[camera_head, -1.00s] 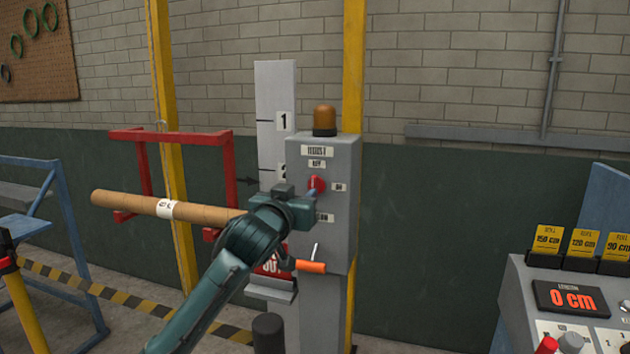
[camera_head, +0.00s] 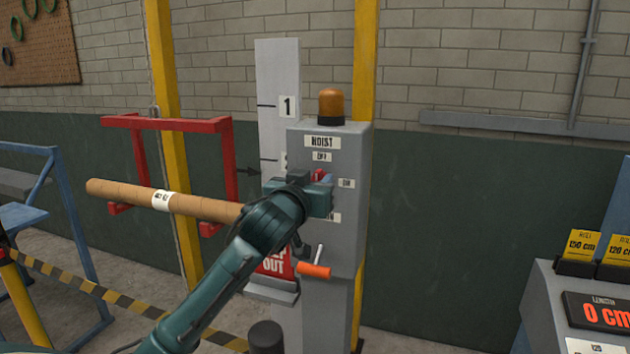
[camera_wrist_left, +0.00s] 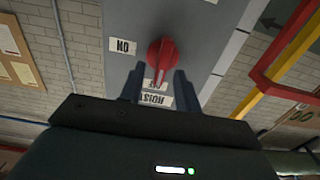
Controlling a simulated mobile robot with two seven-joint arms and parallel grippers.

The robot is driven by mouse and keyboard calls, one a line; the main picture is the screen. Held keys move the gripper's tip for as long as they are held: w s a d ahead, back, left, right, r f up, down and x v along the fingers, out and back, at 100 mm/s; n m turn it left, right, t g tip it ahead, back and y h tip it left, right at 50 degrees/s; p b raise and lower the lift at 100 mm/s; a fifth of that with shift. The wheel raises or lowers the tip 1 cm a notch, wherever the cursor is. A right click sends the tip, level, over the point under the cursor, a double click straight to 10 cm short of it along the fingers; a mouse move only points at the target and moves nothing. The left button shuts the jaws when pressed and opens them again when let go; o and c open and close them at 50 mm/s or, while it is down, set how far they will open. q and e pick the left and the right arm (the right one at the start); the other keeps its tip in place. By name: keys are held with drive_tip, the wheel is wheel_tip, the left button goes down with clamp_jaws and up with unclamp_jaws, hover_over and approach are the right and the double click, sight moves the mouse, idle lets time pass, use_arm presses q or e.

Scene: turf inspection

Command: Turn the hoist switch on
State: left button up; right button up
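The grey hoist box (camera_head: 343,240) bears a red rotary switch (camera_head: 320,175), mostly hidden behind my left gripper (camera_head: 322,186) in the head view. In the upside-down left wrist view the red switch (camera_wrist_left: 162,52) shows clearly. Its ridge points at the partly covered OFF label (camera_wrist_left: 157,86); the ON label (camera_wrist_left: 123,46) is off to one side. My left gripper (camera_wrist_left: 157,76) is open, one finger on each side of the ridge. I cannot tell whether either finger touches it. My right gripper is not in view.
An orange-handled crank (camera_head: 314,270) sticks out below the switch. An amber lamp (camera_head: 331,103) tops the box. A cardboard tube (camera_head: 203,207) lies across a red lift frame (camera_head: 138,160) at left. A grey console (camera_head: 545,300) stands at right.

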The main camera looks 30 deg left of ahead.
use_arm(q)
drive_tip(key=shift+c, duration=0.4)
clamp_jaws()
drive_tip(key=shift+m, duration=0.3)
drive_tip(key=m, duration=0.3)
drive_tip(key=shift+d+m, duration=0.2)
drive_tip(key=shift+m, duration=0.1)
drive_tip(key=m, duration=0.4)
drive_tip(key=f+m, duration=0.1)
drive_tip(key=m, duration=0.4)
drive_tip(key=d+m, duration=0.1)
drive_tip(key=m, duration=0.3)
drive_tip(key=shift+w+f+m, duration=0.15)
drive_tip(key=shift+w+m, duration=0.05)
drive_tip(key=shift+m, duration=0.2)
